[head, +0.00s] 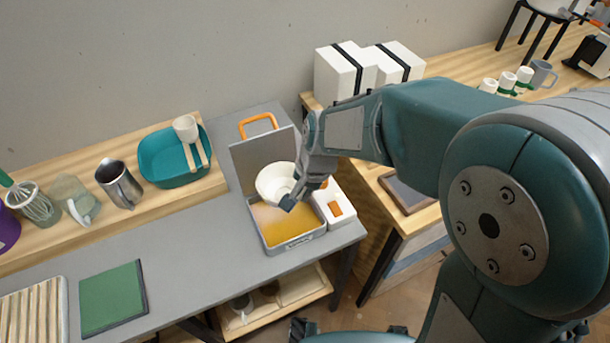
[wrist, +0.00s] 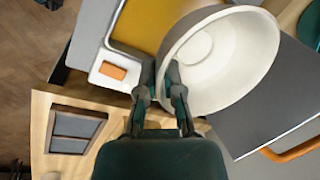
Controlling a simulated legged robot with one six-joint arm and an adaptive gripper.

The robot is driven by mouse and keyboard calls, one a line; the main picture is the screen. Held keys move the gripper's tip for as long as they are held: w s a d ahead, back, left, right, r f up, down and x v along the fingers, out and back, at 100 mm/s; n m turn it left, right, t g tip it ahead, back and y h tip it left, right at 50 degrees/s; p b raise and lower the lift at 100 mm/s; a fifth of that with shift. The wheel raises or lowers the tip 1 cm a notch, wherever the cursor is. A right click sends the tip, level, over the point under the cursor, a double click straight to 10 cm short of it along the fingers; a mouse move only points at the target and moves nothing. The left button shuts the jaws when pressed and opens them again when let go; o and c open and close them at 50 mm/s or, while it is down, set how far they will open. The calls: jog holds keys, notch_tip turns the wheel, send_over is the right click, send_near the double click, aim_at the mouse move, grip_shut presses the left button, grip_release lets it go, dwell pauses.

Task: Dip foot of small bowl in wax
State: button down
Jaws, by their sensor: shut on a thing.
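My gripper (head: 298,192) is shut on the rim of a small white bowl (head: 272,182). In the wrist view the gripper (wrist: 165,78) has its fingers at the bowl's near left edge, and the bowl (wrist: 225,55) shows its empty inside. The bowl is over the wax pan (head: 293,243), a grey square pan with amber wax (head: 282,226) and a raised lid (head: 250,155) behind it. The bowl's foot is hidden in both views, so I cannot tell whether it touches the wax.
A white box with an orange switch (head: 335,208) adjoins the pan's right side. A teal basin (head: 165,165), a metal pitcher (head: 119,184) and a glass jug (head: 74,197) stand at left. A green pad (head: 112,297) and a slatted rack (head: 33,312) lie front left. Grey tabletop is clear between.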

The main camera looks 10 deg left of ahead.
jog(key=shift+s+a+f, duration=0.15)
jog(key=shift+a+f, duration=0.1)
jog(key=shift+f, duration=0.25)
jog(key=shift+d+f, duration=0.15)
jog(key=shift+f, duration=3)
jog(key=shift+d+f, duration=0.1)
jog(key=shift+f, duration=0.3)
jog(key=shift+x, duration=0.85)
jog(key=shift+d+r, duration=0.1)
jog(key=shift+d, duration=0.1)
jog(key=shift+a+v, duration=0.15)
jog(key=shift+v, duration=0.55)
jog(key=shift+a+v, duration=0.15)
jog(key=shift+v, duration=0.55)
